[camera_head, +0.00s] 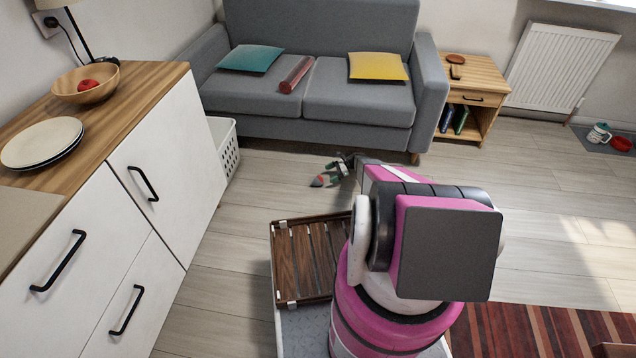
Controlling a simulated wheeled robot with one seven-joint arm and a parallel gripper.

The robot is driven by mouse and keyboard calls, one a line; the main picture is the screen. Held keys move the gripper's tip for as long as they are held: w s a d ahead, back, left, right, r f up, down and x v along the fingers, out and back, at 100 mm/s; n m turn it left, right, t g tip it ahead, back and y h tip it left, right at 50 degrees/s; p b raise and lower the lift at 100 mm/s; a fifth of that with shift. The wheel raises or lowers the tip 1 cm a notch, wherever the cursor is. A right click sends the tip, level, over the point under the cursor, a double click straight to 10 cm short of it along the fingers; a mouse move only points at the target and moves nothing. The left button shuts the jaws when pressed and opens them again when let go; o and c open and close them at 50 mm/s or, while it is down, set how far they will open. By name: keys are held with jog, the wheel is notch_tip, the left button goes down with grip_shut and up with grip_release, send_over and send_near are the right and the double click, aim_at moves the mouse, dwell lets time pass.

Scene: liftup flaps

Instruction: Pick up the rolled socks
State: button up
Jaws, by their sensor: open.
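A small bundle that looks like the rolled socks (324,180) lies on the wood floor in front of the grey sofa. It shows grey-green, with a red patch. My arm reaches out over the floor towards it, and my gripper (338,168) is right by the bundle, at its upper right. The gripper is open. It is small and partly hidden by my own arm, so I cannot tell whether the fingers are around the socks or just beside them.
The grey sofa (320,128) stands behind, with a side table (476,85) to its right. A white basket (225,150) stands between the cabinet (165,165) and sofa. A striped rug (545,330) lies at lower right. The floor right of my arm is clear.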

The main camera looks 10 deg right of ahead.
aim_at(321, 178)
jog(key=shift+x, duration=3.4)
jog(key=shift+s, duration=0.1)
jog(key=c, duration=1)
